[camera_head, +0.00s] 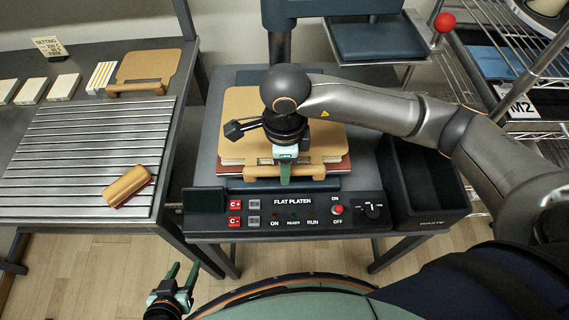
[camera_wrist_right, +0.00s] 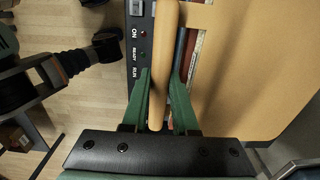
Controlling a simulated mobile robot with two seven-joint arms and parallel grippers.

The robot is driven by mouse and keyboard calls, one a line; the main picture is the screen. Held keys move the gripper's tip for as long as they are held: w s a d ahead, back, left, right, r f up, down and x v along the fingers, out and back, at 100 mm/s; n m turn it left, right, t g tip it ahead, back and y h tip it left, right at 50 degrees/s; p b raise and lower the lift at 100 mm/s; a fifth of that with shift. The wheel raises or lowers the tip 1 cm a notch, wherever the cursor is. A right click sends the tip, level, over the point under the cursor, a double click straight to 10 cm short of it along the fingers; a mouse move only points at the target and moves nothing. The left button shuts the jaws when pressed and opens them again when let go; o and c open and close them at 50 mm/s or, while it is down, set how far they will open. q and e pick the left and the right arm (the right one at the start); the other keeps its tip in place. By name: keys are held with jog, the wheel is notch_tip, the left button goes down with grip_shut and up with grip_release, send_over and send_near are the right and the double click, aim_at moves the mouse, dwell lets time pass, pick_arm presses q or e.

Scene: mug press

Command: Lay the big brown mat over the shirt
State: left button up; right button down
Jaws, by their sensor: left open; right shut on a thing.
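The big brown mat (camera_head: 243,110) is a tan board with a wooden handle (camera_head: 262,172) along its front edge. It lies flat over the press bed, covering most of what is beneath. A strip of the reddish shirt (camera_head: 228,172) shows under its front edge, with a pale layer between. In the right wrist view the mat (camera_wrist_right: 262,65) fills the right side. My right gripper (camera_head: 285,172) is shut on the mat's handle; its green fingers (camera_wrist_right: 160,98) stand either side of the handle there. My left gripper (camera_head: 183,270) is open and empty, low in front of the left bench.
The flat press has a front control panel (camera_head: 295,210) and a raised upper platen (camera_head: 370,40) behind. A black waste bin (camera_head: 427,190) stands at right. The left bench holds a slatted rack (camera_head: 85,150), a wooden-backed brush (camera_head: 127,186), a smaller tan mat (camera_head: 148,66) and several pale blocks.

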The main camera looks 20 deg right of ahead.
jog(key=c, duration=1.1)
grip_release()
jog(key=shift+f, duration=0.1)
jog(key=shift+c, duration=0.2)
jog(key=o, duration=0.5)
jog(key=shift+c, duration=0.2)
notch_tip(320, 180, up, 12)
